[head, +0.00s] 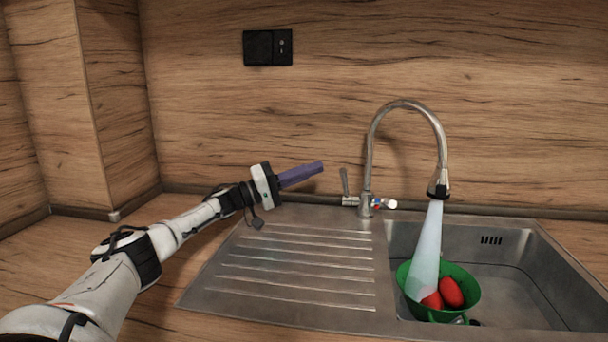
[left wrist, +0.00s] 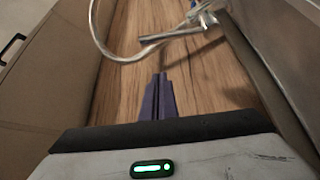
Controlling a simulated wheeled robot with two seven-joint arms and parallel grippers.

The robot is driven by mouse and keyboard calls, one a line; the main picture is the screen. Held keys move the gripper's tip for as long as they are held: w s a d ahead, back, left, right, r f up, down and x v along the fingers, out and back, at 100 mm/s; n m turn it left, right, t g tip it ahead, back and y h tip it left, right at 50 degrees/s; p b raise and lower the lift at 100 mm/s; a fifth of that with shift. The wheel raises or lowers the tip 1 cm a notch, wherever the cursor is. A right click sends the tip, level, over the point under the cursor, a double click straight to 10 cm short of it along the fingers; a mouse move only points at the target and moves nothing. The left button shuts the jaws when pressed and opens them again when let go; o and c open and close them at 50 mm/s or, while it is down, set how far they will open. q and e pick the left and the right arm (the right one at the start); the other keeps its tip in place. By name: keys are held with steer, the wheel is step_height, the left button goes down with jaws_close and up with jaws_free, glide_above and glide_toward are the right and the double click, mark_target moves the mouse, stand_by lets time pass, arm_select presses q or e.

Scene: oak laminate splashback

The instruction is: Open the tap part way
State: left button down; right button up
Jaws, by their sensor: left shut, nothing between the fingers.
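The chrome tap (head: 369,165) has a tall arched spout and stands at the back of the sink. Its lever (head: 345,183) points up on the left side of the base. Water (head: 428,245) runs from the spout head into a green colander (head: 468,310). My left gripper (head: 322,166) is shut and empty, its purple fingers a little left of the lever and apart from it. In the left wrist view the shut fingers (left wrist: 161,78) point toward the tap lever (left wrist: 160,38), with the tap base (left wrist: 205,15) beyond. My right gripper is not in view.
Red items (head: 451,291) lie in the colander in the steel basin (head: 515,290). The ribbed drainboard (head: 290,270) below my left arm is clear. A black socket (head: 267,47) is on the wood splashback (head: 210,110).

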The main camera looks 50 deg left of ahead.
arm_select(q)
steer(key=shift+w+d+f+p, duration=0.15)
steer(key=shift+w+d, duration=0.35)
steer(key=shift+d, duration=0.3)
steer(key=shift+w+d+p, duration=0.1)
steer(key=shift+w+d, duration=0.35)
steer(key=shift+d, duration=0.35)
steer(key=shift+w+d+f+p, duration=0.15)
steer(key=shift+w+d, duration=0.35)
steer(key=shift+d, duration=0.3)
